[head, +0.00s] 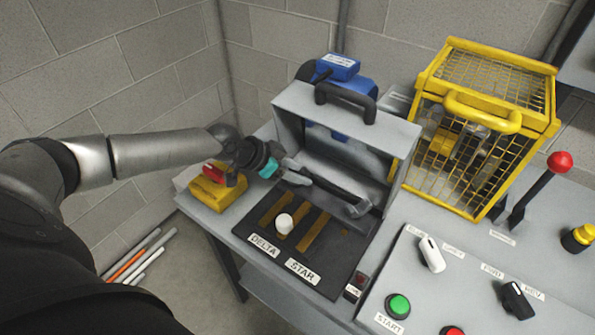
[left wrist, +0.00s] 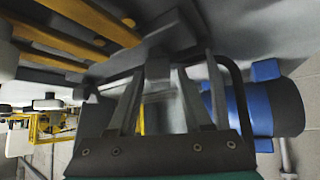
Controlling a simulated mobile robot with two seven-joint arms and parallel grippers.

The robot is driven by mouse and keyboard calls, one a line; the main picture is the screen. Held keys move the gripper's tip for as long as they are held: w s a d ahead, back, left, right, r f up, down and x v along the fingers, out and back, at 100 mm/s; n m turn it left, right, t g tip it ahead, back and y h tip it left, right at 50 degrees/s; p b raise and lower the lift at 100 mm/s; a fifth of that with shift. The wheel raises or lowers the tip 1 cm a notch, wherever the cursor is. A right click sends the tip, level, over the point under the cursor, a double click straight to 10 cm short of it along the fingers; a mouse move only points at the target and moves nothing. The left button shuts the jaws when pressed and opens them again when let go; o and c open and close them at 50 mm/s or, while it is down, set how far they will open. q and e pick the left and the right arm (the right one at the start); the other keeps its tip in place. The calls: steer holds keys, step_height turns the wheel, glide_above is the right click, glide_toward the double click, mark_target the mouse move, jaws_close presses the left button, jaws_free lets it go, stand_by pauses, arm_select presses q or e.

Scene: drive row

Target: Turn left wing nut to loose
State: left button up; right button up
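The grey cover (head: 345,118) with a black handle stands tipped up behind the black terminal board (head: 330,262). A grey wing-like fitting (head: 361,208) sits at the right end of a dark bar along the cover's lower edge. The left wing nut is not clearly visible in the head view; my left gripper (head: 296,173) is at the cover's left lower corner and covers that spot. In the left wrist view, the gripper (left wrist: 178,72) has its fingers apart. A dark grey block (left wrist: 176,34) lies just beyond the tips; I cannot tell whether they touch it. My right gripper is not visible.
A yellow box with a red knob (head: 208,190) is beside my left wrist. A white knob (head: 284,223) stands on the board among brass strips. The blue motor (head: 335,125) is behind the cover. A yellow cage (head: 480,120) and a switch panel are at the right.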

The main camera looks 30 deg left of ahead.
arm_select(q)
jaws_close()
stand_by(0.4)
